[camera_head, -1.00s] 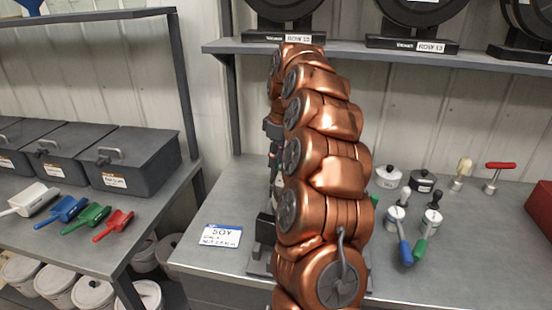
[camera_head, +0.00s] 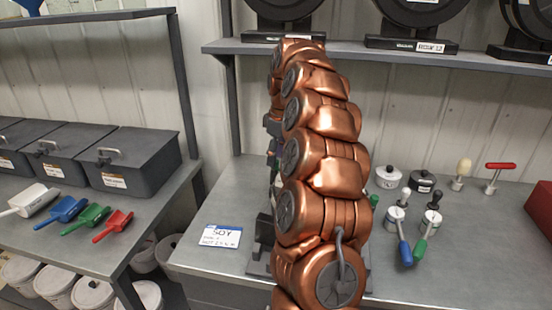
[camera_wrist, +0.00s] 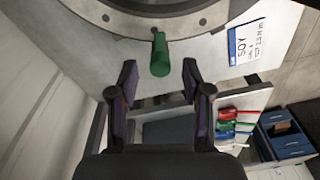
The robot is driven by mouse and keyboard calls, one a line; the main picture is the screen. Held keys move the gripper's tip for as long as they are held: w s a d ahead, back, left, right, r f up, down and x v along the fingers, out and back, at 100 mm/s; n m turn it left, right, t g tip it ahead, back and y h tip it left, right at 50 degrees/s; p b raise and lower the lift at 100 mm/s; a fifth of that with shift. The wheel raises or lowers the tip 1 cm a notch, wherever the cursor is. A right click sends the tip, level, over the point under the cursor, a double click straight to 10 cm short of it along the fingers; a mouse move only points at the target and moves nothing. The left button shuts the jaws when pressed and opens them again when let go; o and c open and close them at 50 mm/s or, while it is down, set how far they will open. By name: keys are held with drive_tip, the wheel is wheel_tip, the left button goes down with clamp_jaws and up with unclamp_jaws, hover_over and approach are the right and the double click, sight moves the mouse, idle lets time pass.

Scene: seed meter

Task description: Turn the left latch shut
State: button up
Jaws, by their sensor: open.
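In the wrist view a green latch handle (camera_wrist: 160,55) sticks out from the edge of a round grey metal ring (camera_wrist: 185,22), the seed meter's housing. The handle points down in the picture, towards me. My gripper (camera_wrist: 159,76) is open, one finger on each side of the handle's lower end, with a gap on both sides. I see no contact. I cannot tell for sure that this is the left latch. In the head view my copper arm hides most of the meter and the gripper; only grey base parts (camera_head: 262,230) show beside it.
A SOY card (camera_head: 220,236) lies left of the arm on the grey bench (camera_head: 460,270). To the right stand blue-handled (camera_head: 405,252) and green-handled (camera_head: 420,250) tools, small pots (camera_head: 388,177) and a red box (camera_head: 540,208). Scoops (camera_head: 88,218) lie on the left table.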

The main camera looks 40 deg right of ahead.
sight(278, 162)
drive_tip(key=r, duration=0.5)
drive_tip(key=shift+s+d+r, duration=0.1)
drive_tip(key=shift+s+d, duration=0.05)
drive_tip(key=shift+d, duration=0.1)
drive_tip(key=shift+s+r, duration=0.1)
drive_tip(key=shift+r, duration=0.35)
drive_tip(key=shift+a, duration=0.15)
drive_tip(key=s+a+f, duration=0.1)
drive_tip(key=s+a, duration=0.3)
drive_tip(key=a, duration=0.3)
drive_tip(key=s+a+m+g, duration=0.1)
drive_tip(key=s+a, duration=0.3)
drive_tip(key=a, duration=0.3)
drive_tip(key=s+a+f, duration=0.1)
drive_tip(key=s+a, duration=0.3)
drive_tip(key=a, duration=0.3)
drive_tip(key=s+a+f+m, duration=0.1)
drive_tip(key=s+f, duration=0.3)
drive_tip(key=s, duration=0.4)
drive_tip(key=s+a+f+m+g, duration=0.1)
drive_tip(key=s+a+f+m, duration=0.1)
drive_tip(key=s, duration=0.6)
drive_tip(key=s+a+f+m, duration=0.1)
drive_tip(key=s+a+f, duration=0.2)
drive_tip(key=s+f, duration=0.2)
drive_tip(key=s, duration=0.3)
drive_tip(key=shift+a+f+g+h, duration=0.3)
drive_tip(key=shift+a+h, duration=0.05)
drive_tip(key=shift+h, duration=0.05)
